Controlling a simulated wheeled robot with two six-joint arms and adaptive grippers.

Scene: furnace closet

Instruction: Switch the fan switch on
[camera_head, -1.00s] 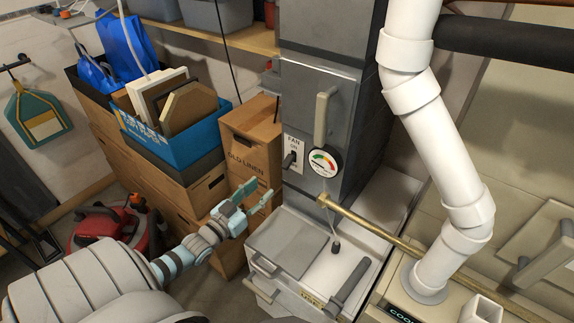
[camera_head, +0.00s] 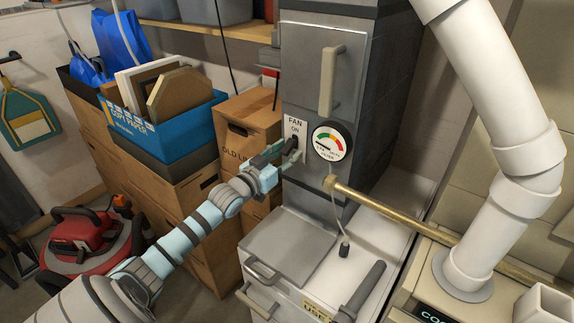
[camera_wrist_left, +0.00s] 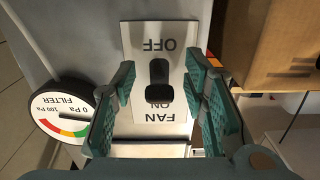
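The fan switch (camera_head: 294,127) is a pale plate with a dark lever on the front of the grey furnace, and "FAN" and "ON" show at its top. In the left wrist view the plate (camera_wrist_left: 150,40) appears upside down, with "OFF" at the picture's top and "ON" below, partly covered by the black lever (camera_wrist_left: 159,86). I cannot tell for sure which way the lever is set. My left gripper (camera_head: 284,156) is at the plate. In the wrist view its green fingers (camera_wrist_left: 158,80) are open on both sides of the lever, with gaps visible. My right gripper is not in view.
A round filter gauge (camera_head: 329,142) sits right of the switch, with a brass pipe (camera_head: 390,208) below it. A furnace handle (camera_head: 330,82) is above. Cardboard boxes (camera_head: 250,118) stand close on the left. A white duct (camera_head: 500,125) runs down at the right.

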